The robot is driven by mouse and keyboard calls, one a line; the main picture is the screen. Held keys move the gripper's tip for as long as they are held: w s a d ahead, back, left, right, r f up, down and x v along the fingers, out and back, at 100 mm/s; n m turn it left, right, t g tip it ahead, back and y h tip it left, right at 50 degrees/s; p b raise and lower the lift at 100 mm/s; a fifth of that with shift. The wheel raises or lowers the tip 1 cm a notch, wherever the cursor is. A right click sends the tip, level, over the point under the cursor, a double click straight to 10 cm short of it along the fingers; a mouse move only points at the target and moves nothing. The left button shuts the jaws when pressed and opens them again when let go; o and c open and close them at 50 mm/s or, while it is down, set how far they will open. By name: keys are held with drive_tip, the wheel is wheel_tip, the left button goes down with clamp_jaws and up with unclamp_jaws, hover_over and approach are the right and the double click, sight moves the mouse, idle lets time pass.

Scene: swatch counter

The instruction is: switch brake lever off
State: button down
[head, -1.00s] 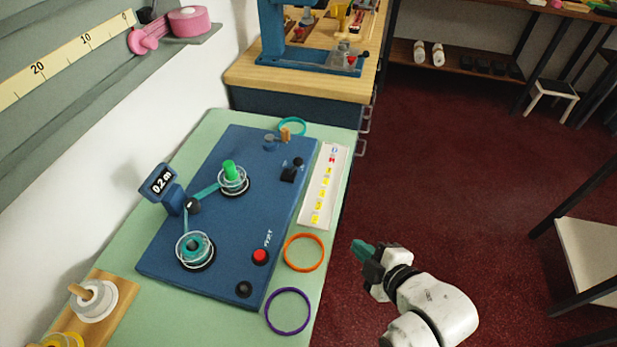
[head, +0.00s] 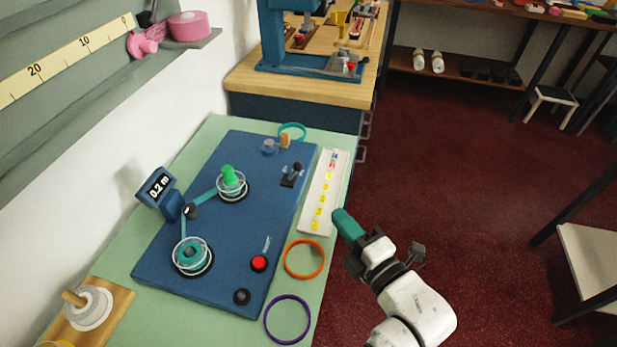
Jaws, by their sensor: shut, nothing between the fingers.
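A small black lever with a round knob (head: 293,174) stands near the right edge of the blue machine board (head: 225,265), toward its far end. I take it to be the brake lever; no label on it is readable. Its knob leans toward the far right. My gripper (head: 345,222) has teal fingers, shut and empty. It is to the right of the board, by the counter's right edge, nearer to me than the lever and apart from it.
A white label strip (head: 319,193) lies between the board and the counter edge. Orange (head: 305,242) and purple (head: 269,319) rings lie near a red button (head: 259,263). Two spools stand on the board. Behind is a wooden bench (head: 240,79); open floor lies right.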

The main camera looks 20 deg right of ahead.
sight(301, 170)
drive_tip(key=w, duration=0.4)
drive_tip(key=w+a+p, duration=0.1)
drive_tip(key=w, duration=0.3)
drive_tip(key=w+a+p, duration=0.1)
drive_tip(key=w, duration=0.3)
drive_tip(key=shift+w+a, duration=0.1)
drive_tip(key=shift+w, duration=0.2)
drive_tip(key=shift+w+r, duration=0.1)
